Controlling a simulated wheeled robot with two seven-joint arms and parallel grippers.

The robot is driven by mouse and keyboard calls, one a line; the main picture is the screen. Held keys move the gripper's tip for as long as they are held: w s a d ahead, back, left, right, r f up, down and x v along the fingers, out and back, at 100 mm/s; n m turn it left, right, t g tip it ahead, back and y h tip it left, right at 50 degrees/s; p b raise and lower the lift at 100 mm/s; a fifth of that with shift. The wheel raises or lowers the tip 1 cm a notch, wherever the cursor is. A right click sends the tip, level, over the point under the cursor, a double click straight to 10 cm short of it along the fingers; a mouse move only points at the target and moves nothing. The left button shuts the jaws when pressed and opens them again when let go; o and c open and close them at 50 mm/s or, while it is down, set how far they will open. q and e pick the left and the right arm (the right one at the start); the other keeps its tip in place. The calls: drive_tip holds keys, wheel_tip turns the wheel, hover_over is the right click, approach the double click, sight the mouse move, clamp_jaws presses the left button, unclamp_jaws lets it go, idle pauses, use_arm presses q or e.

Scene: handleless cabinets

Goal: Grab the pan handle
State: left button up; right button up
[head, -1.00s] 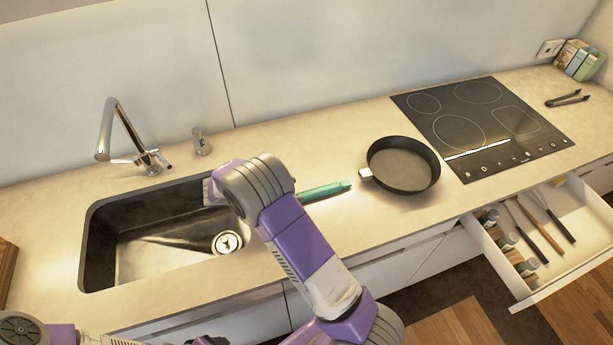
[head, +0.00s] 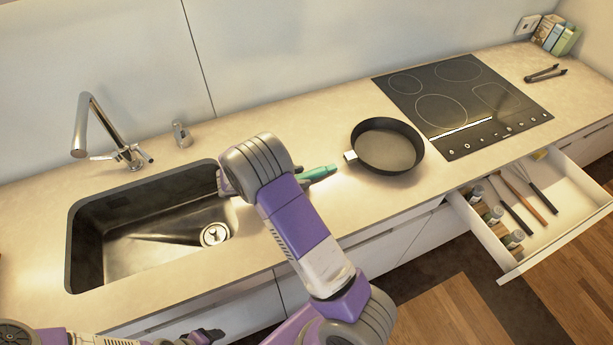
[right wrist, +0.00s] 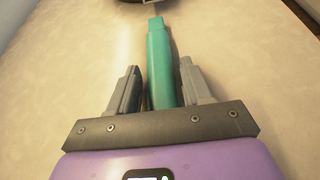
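The black frying pan (head: 388,146) sits on the counter between the sink and the cooktop. Its short metal bracket (head: 350,156) points left toward the teal handle (head: 318,172). In the right wrist view the teal handle (right wrist: 161,65) runs lengthwise between the two grey fingers of my right gripper (right wrist: 160,72). The fingers are open, one on each side, with a narrow gap visible beside the handle. My left gripper (head: 203,337) shows only partly at the bottom edge.
The sink (head: 150,235) with its faucet (head: 104,130) lies left of my right arm. The black cooktop (head: 460,105) is right of the pan. An open drawer (head: 530,205) with utensils and jars juts out at the right. Tongs (head: 545,73) lie at the back right.

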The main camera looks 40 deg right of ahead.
drive_tip(key=c, duration=0.8)
drive_tip(key=shift+o, duration=0.2)
